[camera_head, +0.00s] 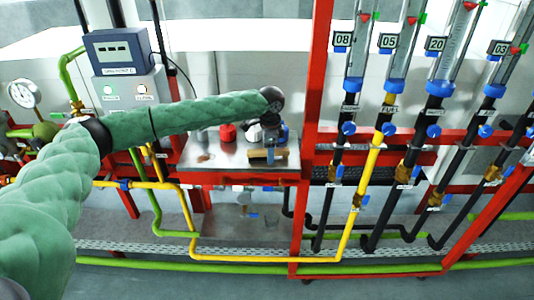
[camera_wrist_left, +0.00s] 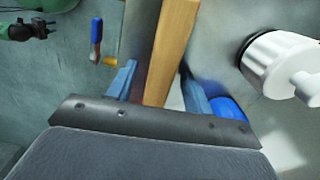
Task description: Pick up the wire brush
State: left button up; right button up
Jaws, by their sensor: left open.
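The wire brush shows as a tan wooden bar (camera_head: 257,156) lying near the front edge of the metal shelf in the head view. In the left wrist view its wooden bar (camera_wrist_left: 170,45) runs up between the fingers. Its bristles cannot be made out. My left gripper (camera_head: 268,148) is over the brush, pointing down, and partly covers it. In the left wrist view the left gripper (camera_wrist_left: 158,85) is open, with one blue-grey finger on each side of the wood. Whether a finger touches it cannot be told. My right gripper is not in view.
The metal shelf (camera_head: 205,157) carries a red object (camera_head: 228,132) left of the gripper. A red post (camera_head: 317,70) stands close on the right, with flow tubes beyond. A white cylindrical part (camera_wrist_left: 275,62) is right of the fingers in the wrist view. Yellow pipe (camera_head: 190,215) runs below.

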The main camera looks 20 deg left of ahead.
pick_arm(q)
jog(key=shift+c, duration=0.4)
jog(key=c, duration=1)
